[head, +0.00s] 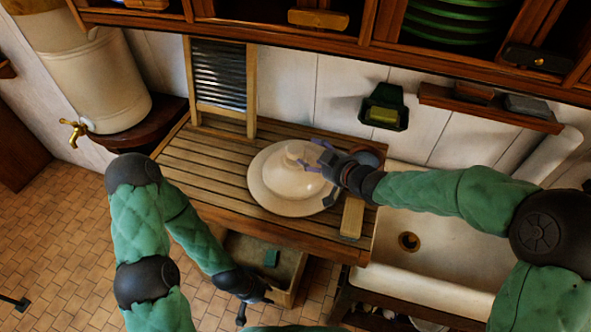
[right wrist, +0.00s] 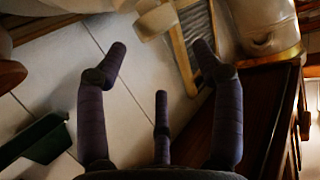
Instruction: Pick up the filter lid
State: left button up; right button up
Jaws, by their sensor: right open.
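The filter lid (head: 285,188) is a round cream-white dome with a wide rim and a knob on top. In the head view it lies on the slatted wooden drainboard (head: 205,165). My right gripper (head: 311,158) is open, with its purple fingers close beside the knob. Contact cannot be told. The right wrist view shows the fingers of my right gripper (right wrist: 160,75) spread, with nothing clearly held between them. My left gripper (head: 248,300) hangs low in front of the drainboard, away from the lid. Its fingers are too dark and small to read.
A large cream water filter (head: 95,80) with a brass tap stands at left. A washboard (head: 220,85) leans on the wall. A green soap holder (head: 384,106) hangs behind the lid. Cupboards overhang the back.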

aim_at(299, 150)
jog(key=x, duration=0.3)
jog(key=shift+w+d+f, duration=0.1)
jog(key=shift+w+f, duration=0.05)
jog(key=shift+w+a+f, duration=0.2)
jog(key=shift+a+f, duration=0.15)
jog(key=shift+a, duration=0.05)
jog(key=x, duration=0.4)
jog(key=shift+s+f+b, duration=0.1)
jog(key=shift+f+b, duration=0.1)
jog(key=shift+b, duration=0.1)
grip_shut()
jog(key=shift+r, duration=0.25)
